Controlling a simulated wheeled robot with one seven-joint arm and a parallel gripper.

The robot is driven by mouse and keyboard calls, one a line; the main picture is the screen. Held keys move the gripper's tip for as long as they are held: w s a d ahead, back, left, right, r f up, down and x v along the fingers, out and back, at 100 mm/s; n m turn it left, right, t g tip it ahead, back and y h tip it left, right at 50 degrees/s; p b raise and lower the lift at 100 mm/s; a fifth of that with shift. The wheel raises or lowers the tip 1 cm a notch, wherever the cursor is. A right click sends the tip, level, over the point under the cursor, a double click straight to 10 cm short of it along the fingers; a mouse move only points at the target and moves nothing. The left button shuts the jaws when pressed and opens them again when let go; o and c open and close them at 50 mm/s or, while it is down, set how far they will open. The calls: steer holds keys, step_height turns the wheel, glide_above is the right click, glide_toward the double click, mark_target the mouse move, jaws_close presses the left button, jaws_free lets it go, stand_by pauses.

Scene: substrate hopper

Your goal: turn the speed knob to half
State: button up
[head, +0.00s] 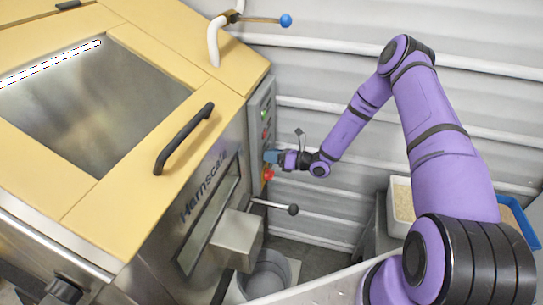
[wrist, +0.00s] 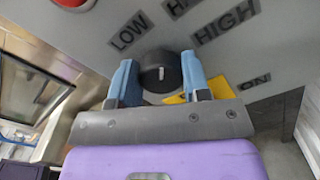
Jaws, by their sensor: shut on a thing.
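The black speed knob (wrist: 158,80) sits on the grey control panel (wrist: 262,45) in the wrist view. It has a short pale mark on its face; which label that mark points to I cannot tell. The labels LOW (wrist: 130,31) and HIGH (wrist: 225,22) show beyond the knob, with a label between them cut off by the top edge. My gripper (wrist: 158,66) has its blue fingers on either side of the knob, shut on it. In the head view my gripper (head: 272,157) is at the panel's face and the knob is hidden.
A red button (head: 267,174) sits just below my gripper on the panel. A lever with a black ball (head: 293,209) sticks out lower down. A grey bucket (head: 268,276) stands under the metal chute (head: 235,238). A pale-filled bin (head: 402,205) is at the right.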

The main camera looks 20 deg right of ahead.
steer(key=shift+m, duration=0.3)
steer(key=o, duration=0.9)
steer(key=v, duration=1)
steer(key=shift+s+d, duration=0.25)
steer(key=shift+d, duration=0.1)
